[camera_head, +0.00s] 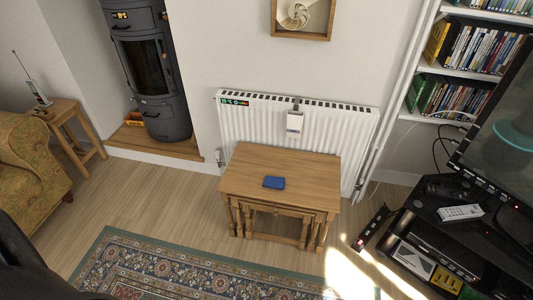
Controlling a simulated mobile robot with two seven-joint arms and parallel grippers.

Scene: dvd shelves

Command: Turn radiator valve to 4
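A white panel radiator (345,127) is fixed to the far wall, behind a wooden table. A small white and grey valve (219,157) shows at the radiator's lower left end, close to the floor. Its number marks are too small to read. A white box (294,125) hangs on the radiator's front near the middle. Neither of my grippers is in view.
A wooden nest of tables (250,179) with a blue item (274,182) stands before the radiator. A dark stove (160,85) is left, a black TV stand (455,235) right. Bare floor (165,205) lies left of the tables; a patterned rug (180,268) is nearer.

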